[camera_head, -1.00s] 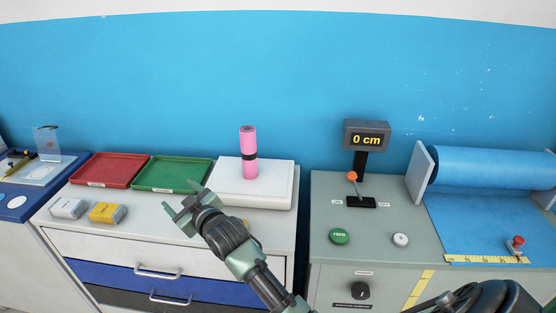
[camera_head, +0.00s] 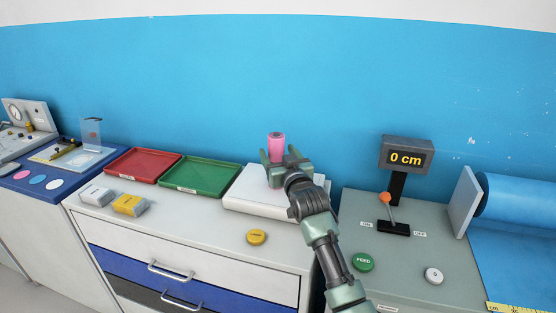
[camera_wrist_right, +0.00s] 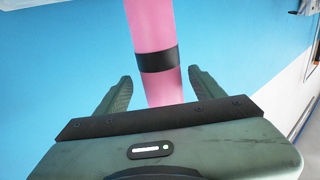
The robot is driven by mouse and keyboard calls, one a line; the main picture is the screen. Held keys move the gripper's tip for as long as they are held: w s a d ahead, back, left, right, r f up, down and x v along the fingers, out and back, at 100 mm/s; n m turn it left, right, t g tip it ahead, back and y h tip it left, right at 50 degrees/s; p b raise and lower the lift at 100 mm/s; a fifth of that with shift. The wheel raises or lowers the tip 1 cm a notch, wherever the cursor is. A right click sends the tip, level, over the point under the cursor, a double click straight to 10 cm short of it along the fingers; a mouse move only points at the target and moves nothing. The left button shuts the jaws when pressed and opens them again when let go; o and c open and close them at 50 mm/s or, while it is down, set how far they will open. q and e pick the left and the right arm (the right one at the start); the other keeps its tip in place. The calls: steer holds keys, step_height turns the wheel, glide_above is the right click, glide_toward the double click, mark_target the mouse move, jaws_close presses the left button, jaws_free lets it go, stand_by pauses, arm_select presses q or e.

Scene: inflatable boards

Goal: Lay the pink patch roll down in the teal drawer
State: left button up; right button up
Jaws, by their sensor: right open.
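The pink patch roll (camera_head: 276,143) stands upright on a white slab (camera_head: 255,208) on top of the drawer cabinet. It has a black band, which shows in the right wrist view (camera_wrist_right: 157,58). My right gripper (camera_head: 278,160) is open, with one finger on either side of the roll's line. In the right wrist view the roll runs between its two fingers (camera_wrist_right: 160,80), with a visible gap on each side. The cabinet shows shut fronts in white, blue (camera_head: 150,268) and dark grey; I see no teal drawer front. My left gripper is not in view.
A red tray (camera_head: 120,175) and a green tray (camera_head: 165,188) lie left of the slab. Grey and yellow boxes (camera_head: 130,205) and a yellow button (camera_head: 256,237) are in front. A grey console with a display (camera_head: 405,159) and lever stands right.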

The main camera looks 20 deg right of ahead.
steer(key=shift+w+a, duration=0.2)
steer(key=shift+w, duration=0.55)
jaws_close()
